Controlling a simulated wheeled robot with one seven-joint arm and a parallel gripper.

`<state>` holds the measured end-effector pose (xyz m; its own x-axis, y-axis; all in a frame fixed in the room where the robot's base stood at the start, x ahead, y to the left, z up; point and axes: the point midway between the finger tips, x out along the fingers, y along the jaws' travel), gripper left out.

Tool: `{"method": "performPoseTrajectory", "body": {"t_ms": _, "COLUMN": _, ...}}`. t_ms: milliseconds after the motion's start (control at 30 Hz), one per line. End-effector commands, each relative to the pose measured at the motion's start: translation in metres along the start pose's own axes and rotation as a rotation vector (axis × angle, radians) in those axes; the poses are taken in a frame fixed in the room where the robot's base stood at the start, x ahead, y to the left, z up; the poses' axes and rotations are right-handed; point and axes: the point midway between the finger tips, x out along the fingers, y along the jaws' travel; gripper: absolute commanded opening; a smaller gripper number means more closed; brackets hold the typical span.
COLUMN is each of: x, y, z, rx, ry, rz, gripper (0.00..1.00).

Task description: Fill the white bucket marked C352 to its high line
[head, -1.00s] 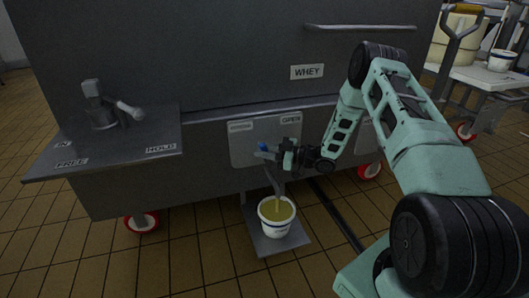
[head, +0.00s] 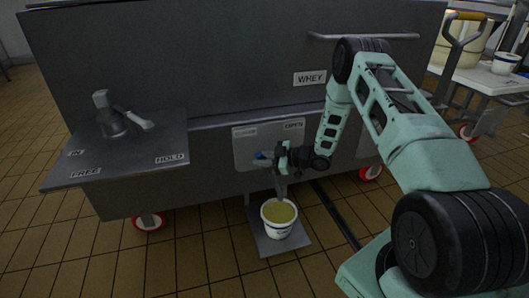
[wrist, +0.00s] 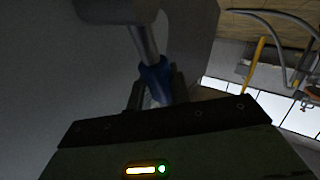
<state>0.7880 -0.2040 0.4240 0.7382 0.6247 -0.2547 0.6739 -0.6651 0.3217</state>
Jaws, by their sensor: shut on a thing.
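The white bucket (head: 279,228) stands upright on a low grey plate (head: 258,242) under the vat's outlet. Yellow liquid (head: 279,212) fills much of it; its blue markings are too small to read, so I cannot tell the C352 mark or the high line. A grey spout or stream shows just above its rim, partly hidden by my gripper. My gripper (head: 280,157) is shut on the blue-ended valve handle (head: 261,156), in front of the panel (head: 249,152) labelled OPEN at its right. The wrist view shows the blue grip (wrist: 155,80) between my fingers.
The grey whey vat (head: 220,60) on red wheels fills the background. A side shelf (head: 125,160) with IN, FREE and HOLD labels carries a grey lever fitting (head: 120,118). A white table (head: 495,78) with another bucket (head: 504,62) stands at right. Tiled floor is clear at front left.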

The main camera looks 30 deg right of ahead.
Motion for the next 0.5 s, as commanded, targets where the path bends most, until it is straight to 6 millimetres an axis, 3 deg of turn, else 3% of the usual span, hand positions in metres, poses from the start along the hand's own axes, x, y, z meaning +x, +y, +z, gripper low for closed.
{"method": "performPoseTrajectory", "body": {"t_ms": 267, "x": 0.0009, "y": -0.0011, "z": 0.0009, "rx": -0.006, "ry": -0.005, "rz": -0.003, "gripper": 0.0}}
{"method": "performPoseTrajectory", "body": {"t_ms": 300, "x": 0.0009, "y": -0.0011, "z": 0.0009, "rx": -0.006, "ry": -0.005, "rz": -0.003, "gripper": 0.25}}
{"method": "performPoseTrajectory", "body": {"t_ms": 500, "x": 0.0007, "y": -0.0009, "z": 0.0008, "rx": -0.005, "ry": -0.004, "rz": -0.002, "gripper": 0.28}}
